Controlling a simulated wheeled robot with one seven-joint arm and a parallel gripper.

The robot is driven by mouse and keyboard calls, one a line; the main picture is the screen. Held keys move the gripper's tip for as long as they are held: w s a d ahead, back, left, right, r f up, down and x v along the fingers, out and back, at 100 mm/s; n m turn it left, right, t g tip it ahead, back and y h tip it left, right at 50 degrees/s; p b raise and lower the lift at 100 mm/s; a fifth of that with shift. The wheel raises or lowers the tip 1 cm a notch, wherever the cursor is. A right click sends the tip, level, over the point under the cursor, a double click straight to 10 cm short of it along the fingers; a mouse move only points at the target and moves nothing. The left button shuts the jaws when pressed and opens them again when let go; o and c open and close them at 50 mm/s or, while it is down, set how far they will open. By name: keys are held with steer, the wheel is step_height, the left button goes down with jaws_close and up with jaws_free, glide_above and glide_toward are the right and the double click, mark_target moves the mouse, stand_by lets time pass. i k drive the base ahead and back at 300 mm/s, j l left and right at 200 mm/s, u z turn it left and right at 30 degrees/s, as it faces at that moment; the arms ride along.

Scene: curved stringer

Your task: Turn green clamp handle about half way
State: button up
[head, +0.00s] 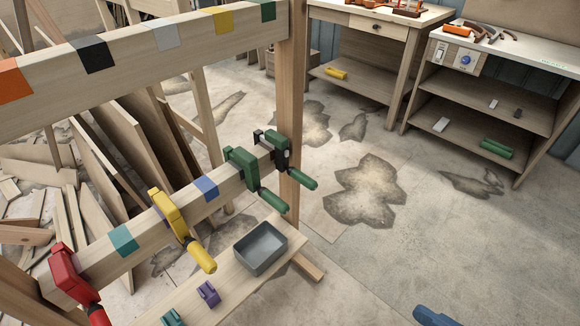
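A green clamp (240,163) sits on the lower wooden beam (228,192), near its right end. Its green handle (272,202) sticks out towards the lower right, and nothing touches it. My gripper is not in view.
A yellow clamp (168,213) and a red clamp (66,272) sit further left on the beam. A grey bin (260,250) stands on a board below. A blue object (435,316) is cut off at the bottom edge. Open floor lies to the right.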

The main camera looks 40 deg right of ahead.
mark_target(306, 181)
steer(key=l+z, duration=0.25)
steer(key=l, duration=0.4)
steer(key=i+l+z, duration=0.2)
steer(key=l, duration=0.4)
steer(key=k+l, duration=0.05)
steer(key=k, duration=0.05)
